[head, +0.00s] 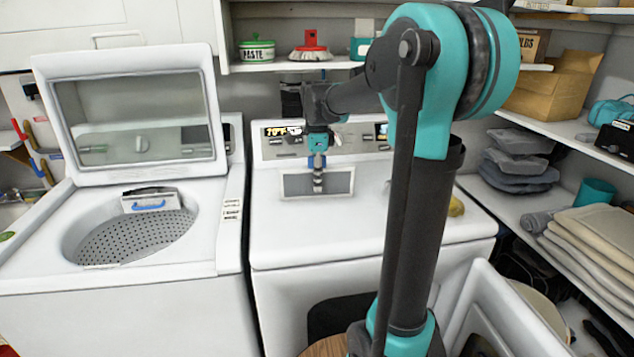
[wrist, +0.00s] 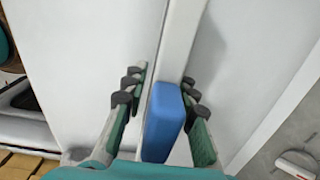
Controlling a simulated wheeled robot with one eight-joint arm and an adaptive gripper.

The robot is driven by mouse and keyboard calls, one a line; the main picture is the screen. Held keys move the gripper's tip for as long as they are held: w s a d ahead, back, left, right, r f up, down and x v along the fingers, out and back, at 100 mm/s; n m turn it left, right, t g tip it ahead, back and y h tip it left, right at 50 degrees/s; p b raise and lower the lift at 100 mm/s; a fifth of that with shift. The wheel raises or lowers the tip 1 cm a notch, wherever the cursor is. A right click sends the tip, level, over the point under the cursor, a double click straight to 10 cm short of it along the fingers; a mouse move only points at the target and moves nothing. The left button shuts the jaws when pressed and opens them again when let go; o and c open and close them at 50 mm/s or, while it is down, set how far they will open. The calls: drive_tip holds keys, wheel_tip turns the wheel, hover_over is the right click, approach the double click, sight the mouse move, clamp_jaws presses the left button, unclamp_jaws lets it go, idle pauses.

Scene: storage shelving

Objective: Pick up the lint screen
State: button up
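A flat panel with grey mesh-like fill and a pale frame (head: 295,184) is on top of the dryer; it looks like the lint screen. My gripper (head: 318,184) points down in front of it, overlapping its middle. In the wrist view, the two dark-tipped fingers of my gripper (wrist: 161,92) stand apart on either side of a blue block (wrist: 163,118), which looks like a handle. A strip of white shows between the left finger and the block. The right finger is close to it; contact is unclear. How the block joins the screen is hidden.
The dryer top (head: 285,235) is mostly clear in front. An open washer (head: 225,225) stands left, with a blue-handled part (head: 150,205) in its drum. Shelves with folded cloths (head: 600,235) and boxes (head: 552,90) stand right. An upper shelf (head: 285,67) holds containers behind my arm.

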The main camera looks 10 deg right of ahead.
clamp_jaws()
drive_tip(key=shift+r, duration=0.1)
wheel_tip(320, 180, up, 20)
idle(0.6)
